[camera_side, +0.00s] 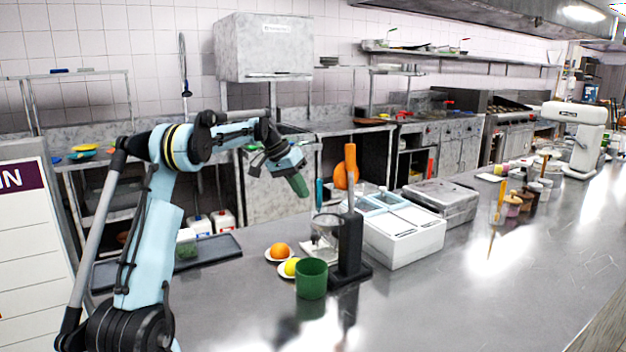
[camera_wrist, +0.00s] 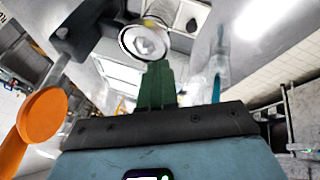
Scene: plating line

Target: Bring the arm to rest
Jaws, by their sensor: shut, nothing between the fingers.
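My gripper (camera_side: 299,188) hangs in the air above the counter in the side view, left of the orange-handled utensil, its green fingers tilted down to the right. The fingers also show in the wrist view (camera_wrist: 157,86), together with nothing between them. My arm is bent at the elbow, and the fingers appear clear of everything around them.
On the counter (camera_side: 480,275) stand a black stand (camera_side: 350,240), a green cup (camera_side: 311,280), an orange (camera_side: 279,251) and a lemon (camera_side: 291,267) on saucers, and a white bin (camera_side: 402,240). A dark tray (camera_side: 222,248) lies left. An orange utensil (camera_wrist: 41,115) shows close in the wrist view.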

